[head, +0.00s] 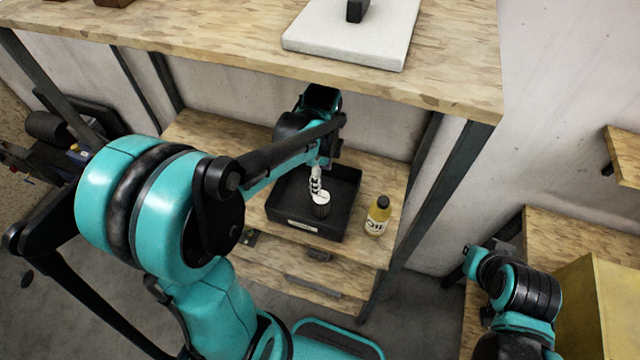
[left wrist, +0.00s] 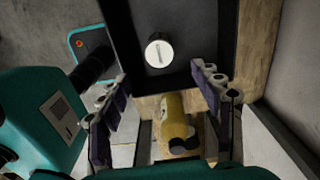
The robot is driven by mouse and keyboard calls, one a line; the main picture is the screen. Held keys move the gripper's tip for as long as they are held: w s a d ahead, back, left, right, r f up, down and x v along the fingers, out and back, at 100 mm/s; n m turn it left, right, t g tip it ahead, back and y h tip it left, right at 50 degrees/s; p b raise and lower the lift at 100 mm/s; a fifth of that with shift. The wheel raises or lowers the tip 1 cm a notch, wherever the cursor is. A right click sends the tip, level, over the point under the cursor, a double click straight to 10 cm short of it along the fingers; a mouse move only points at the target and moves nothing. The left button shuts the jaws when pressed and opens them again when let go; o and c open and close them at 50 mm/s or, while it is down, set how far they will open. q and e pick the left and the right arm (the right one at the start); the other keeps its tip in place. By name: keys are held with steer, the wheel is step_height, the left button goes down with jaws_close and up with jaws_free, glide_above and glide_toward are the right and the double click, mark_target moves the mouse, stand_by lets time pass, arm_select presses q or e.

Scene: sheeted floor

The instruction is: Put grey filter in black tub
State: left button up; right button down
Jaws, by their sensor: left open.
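The black tub (head: 346,218) stands on the lower wooden shelf, and its dark floor fills the top of the left wrist view (left wrist: 195,20). The grey filter (head: 322,211) stands upright inside the tub, with a pale round top and a dark ribbed side. Its slotted top faces the left wrist camera (left wrist: 159,54). My left gripper (head: 316,183) is just above the filter in the head view. In the left wrist view its fingers (left wrist: 160,76) are spread wide with nothing between them in their grip. My right arm shows at lower right, but its gripper cannot be made out.
A yellow oil bottle (head: 378,216) with a dark cap stands right of the tub; it also shows in the left wrist view (left wrist: 174,115). The upper wooden shelf (head: 440,75) overhangs the tub and carries a pale slab (head: 340,42). A metal post (head: 445,190) is at right.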

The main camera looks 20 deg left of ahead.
arm_select(q)
steer(key=s+d+r+n+t, duration=0.1)
steer(key=s+r+n+t, duration=0.6)
steer(key=n, duration=1)
steer(key=s, duration=0.3)
steer(key=shift+s+d, duration=0.35)
